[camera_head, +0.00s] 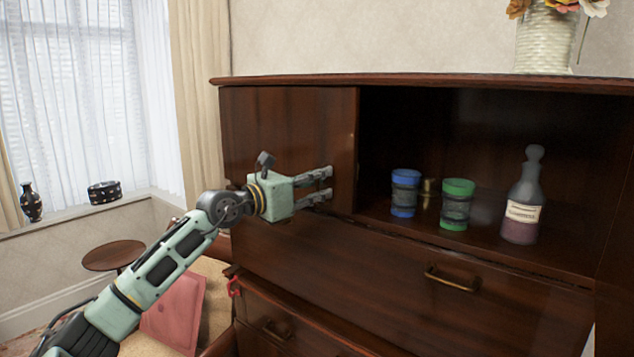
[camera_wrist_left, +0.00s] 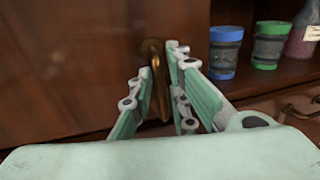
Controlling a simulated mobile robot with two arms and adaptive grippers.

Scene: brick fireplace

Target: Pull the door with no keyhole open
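The dark wooden door (camera_head: 277,128) is on the left of the cabinet's upper part and looks closed. Its brass handle (camera_wrist_left: 157,84) stands upright between the fingers in the left wrist view. No keyhole shows on the visible part of the door. My left gripper (camera_head: 330,183) is at the door's right side, its two fingers on either side of the handle. A space shows between the fingers in the head view. Whether both fingers press on the handle I cannot tell. My right gripper is not in view.
The open compartment (camera_head: 480,130) right of the door holds a blue-lidded jar (camera_head: 404,193), a green-lidded jar (camera_head: 457,204) and a stoppered bottle (camera_head: 523,198). A drawer handle (camera_head: 451,279) sticks out below. A red cushion (camera_head: 175,313) and a small round table (camera_head: 113,255) are at left.

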